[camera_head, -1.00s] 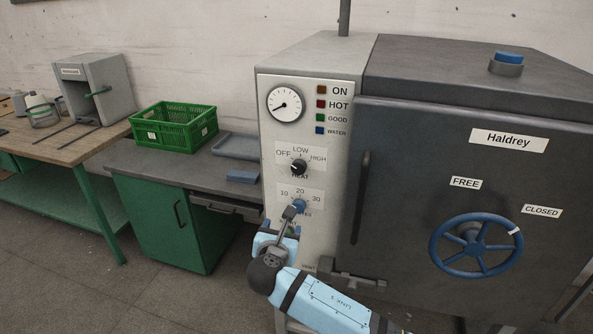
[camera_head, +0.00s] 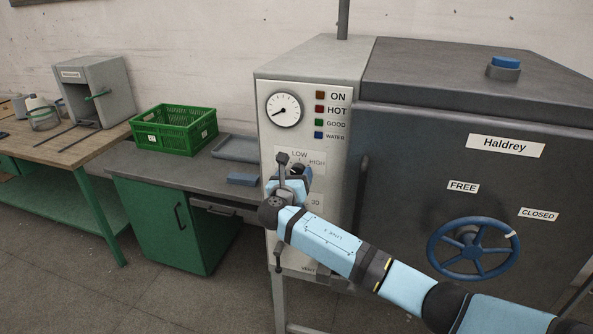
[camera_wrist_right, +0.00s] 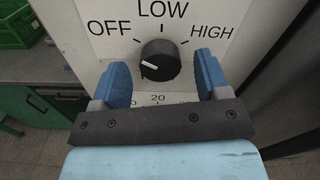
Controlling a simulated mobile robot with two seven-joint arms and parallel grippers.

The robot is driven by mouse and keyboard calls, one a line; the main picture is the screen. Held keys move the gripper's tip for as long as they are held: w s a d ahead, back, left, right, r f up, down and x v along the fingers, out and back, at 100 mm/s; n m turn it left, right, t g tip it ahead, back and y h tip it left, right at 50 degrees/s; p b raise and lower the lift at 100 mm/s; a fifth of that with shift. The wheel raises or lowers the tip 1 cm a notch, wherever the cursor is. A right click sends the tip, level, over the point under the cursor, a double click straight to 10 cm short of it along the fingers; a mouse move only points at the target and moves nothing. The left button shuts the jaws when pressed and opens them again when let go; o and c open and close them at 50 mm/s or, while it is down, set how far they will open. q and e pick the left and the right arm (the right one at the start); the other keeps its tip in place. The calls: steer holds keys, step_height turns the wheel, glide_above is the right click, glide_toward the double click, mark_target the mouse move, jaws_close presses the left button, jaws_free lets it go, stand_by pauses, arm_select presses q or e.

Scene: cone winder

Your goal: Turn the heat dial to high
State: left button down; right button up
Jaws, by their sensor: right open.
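The heat dial (camera_wrist_right: 160,60) is a round black knob on the pale control panel (camera_wrist_right: 238,60), with OFF, LOW and HIGH printed around it. Its white mark sits on the left side of the knob, towards OFF. My right gripper (camera_wrist_right: 161,66) is open, with one blue finger on each side of the dial; I cannot tell whether they touch it. In the head view my right gripper (camera_head: 293,172) is in front of the panel and hides the dial and the OFF label. My left gripper is in neither view.
A lower dial's scale shows just below the heat dial. The dark chamber door (camera_head: 400,200) with a blue handwheel (camera_head: 474,246) is to the right. A green crate (camera_head: 174,130) and a blue block (camera_head: 242,179) are on the bench at left.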

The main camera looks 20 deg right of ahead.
steer(key=shift+x, duration=0.95)
steer(key=shift+c, duration=0.2)
steer(key=c, duration=0.9)
